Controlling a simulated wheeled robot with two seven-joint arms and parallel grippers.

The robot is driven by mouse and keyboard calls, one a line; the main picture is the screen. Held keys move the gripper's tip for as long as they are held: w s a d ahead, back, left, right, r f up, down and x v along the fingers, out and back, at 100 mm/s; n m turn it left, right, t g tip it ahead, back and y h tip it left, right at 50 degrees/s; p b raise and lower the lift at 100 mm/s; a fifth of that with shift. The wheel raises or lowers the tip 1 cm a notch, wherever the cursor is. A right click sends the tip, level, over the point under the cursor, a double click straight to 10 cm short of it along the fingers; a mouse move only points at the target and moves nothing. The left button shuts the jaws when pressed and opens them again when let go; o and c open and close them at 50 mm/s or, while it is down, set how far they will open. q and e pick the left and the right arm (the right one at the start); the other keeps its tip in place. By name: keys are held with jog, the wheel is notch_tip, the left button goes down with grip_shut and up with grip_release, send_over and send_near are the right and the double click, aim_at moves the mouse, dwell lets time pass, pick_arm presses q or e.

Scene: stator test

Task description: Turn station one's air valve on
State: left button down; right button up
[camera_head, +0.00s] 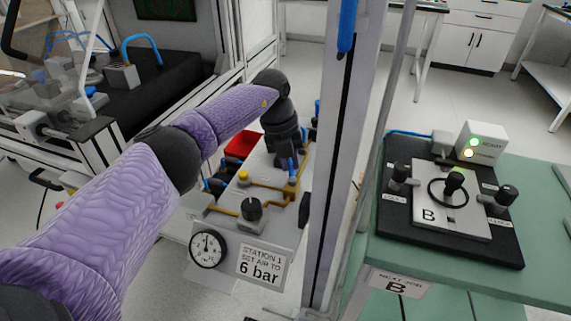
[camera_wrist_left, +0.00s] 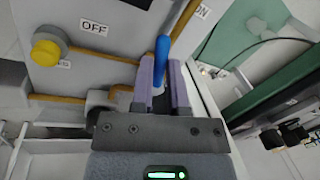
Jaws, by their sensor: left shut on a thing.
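The blue valve handle (camera_wrist_left: 162,58) is between the fingers of my left gripper (camera_wrist_left: 163,80), which is shut on it. It also shows as a blue bit (camera_head: 291,164) below my left gripper (camera_head: 287,150) in the head view. In the wrist view an OFF label (camera_wrist_left: 94,28) is left of the handle and an ON label (camera_wrist_left: 202,11) is to its upper right. The valve sits on the grey station panel (camera_head: 265,219) with brass pipes. The valve's body is partly hidden by my gripper. My right gripper is not in view.
The panel carries a yellow knob (camera_wrist_left: 47,52), a black knob (camera_head: 251,209), a pressure gauge (camera_head: 208,249) and a "Station 1 set air to 6 bar" sign (camera_head: 262,264). A pale upright post (camera_head: 341,150) stands just right of it. A green table (camera_head: 535,180) with a black fixture is further right.

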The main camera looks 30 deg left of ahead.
pick_arm(q)
jog(key=m, duration=0.1)
jog(key=m+b, duration=0.1)
jog(key=shift+w+d+f+m+b, duration=0.15)
jog(key=shift+w+d+m+b, duration=0.15)
jog(key=shift+d+m, duration=0.1)
jog(key=shift+d+m+g+b, duration=0.2)
jog(key=shift+m+g+b, duration=0.15)
jog(key=shift+m, duration=0.25)
jog(key=c, duration=0.6)
grip_release()
jog(key=r+p, duration=0.1)
jog(key=r, duration=0.2)
jog(key=a+r+p, duration=0.1)
jog(key=r, duration=0.2)
jog(key=a+r+p, duration=0.1)
jog(key=r, duration=0.3)
jog(key=shift+s, duration=0.15)
